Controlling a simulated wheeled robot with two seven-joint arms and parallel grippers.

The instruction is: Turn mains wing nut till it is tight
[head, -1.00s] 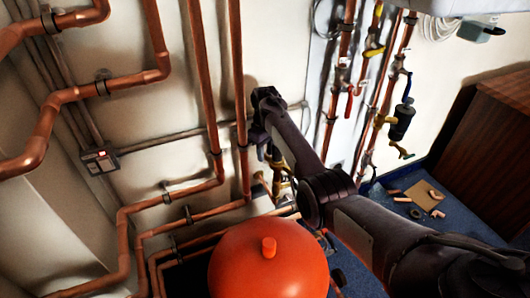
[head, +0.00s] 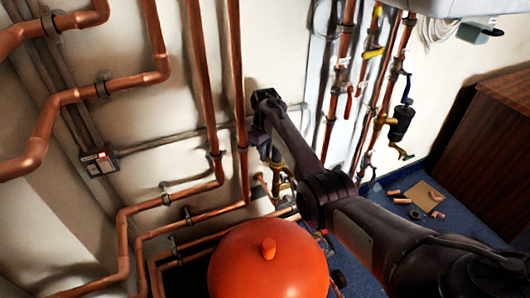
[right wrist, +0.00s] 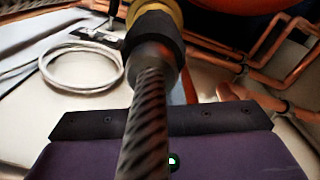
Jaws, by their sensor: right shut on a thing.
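My right gripper (head: 268,146) points down at brass fittings (head: 277,178) on the pipework behind the orange vessel, and my arm hides much of that spot. In the right wrist view a braided grey hose (right wrist: 148,120) runs up past the dark palm plate. It ends in a dark collar (right wrist: 154,50) and a brass ring (right wrist: 157,10). The gripper is shut on the fitting at this hose end, which I take for the mains wing nut; the wings and the fingertips are not clear. I cannot tell how tight it is. My left gripper is not in view.
The orange vessel (head: 268,265) stands just below the gripper. Copper pipes (head: 203,85) line the wall close on the left. More pipes with valves (head: 372,52) stand to the right. Small pieces and a brown sheet (head: 424,194) lie on the blue floor.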

